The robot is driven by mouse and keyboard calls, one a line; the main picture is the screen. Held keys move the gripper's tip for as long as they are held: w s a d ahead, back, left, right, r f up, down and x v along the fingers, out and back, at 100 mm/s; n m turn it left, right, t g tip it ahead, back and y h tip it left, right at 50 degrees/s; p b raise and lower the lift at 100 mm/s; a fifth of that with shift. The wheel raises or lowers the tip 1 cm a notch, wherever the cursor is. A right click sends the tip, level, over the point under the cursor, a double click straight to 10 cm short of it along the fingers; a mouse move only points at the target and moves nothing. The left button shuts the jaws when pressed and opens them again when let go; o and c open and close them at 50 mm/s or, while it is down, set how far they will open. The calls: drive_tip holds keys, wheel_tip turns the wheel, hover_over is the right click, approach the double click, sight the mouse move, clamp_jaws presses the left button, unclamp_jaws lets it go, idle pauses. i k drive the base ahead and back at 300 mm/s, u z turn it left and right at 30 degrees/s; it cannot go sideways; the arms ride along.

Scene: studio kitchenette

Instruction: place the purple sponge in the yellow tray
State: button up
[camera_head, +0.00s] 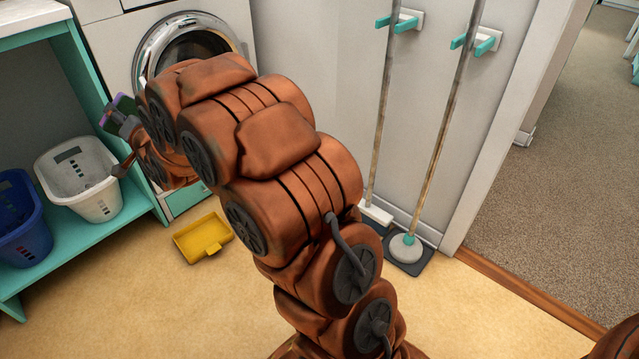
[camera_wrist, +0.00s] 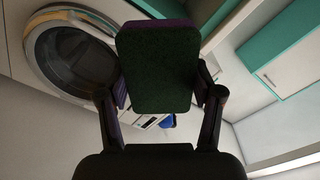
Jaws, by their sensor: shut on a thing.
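The purple sponge (camera_head: 122,103) is at the far left of my arm in the head view, with a purple edge and a dark green face. It also shows large in the wrist view (camera_wrist: 158,68), upright between the two fingers. My gripper (camera_head: 117,125) is shut on it, and both fingers show in the wrist view (camera_wrist: 160,92). The yellow tray (camera_head: 192,246) lies on the floor in front of the washing machine, below and right of my gripper in the head view. The tray looks empty. My arm hides part of the space around my gripper.
A white basket (camera_head: 80,185) and a blue basket (camera_head: 14,215) stand on a teal shelf (camera_head: 120,217) at the left. The washing machine (camera_head: 105,50) is behind my arm. A mop (camera_head: 406,249) and another pole tool stand by the wall. Floor before the tray is clear.

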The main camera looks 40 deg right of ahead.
sight(206, 241)
drive_tip(key=u, duration=1.45)
drive_tip(key=i, duration=1.05)
drive_tip(key=z, duration=3)
drive_tip(key=i, duration=0.95)
drive_tip(key=z, duration=0.5)
drive_tip(key=k, duration=0.8)
drive_tip(key=u, duration=0.35)
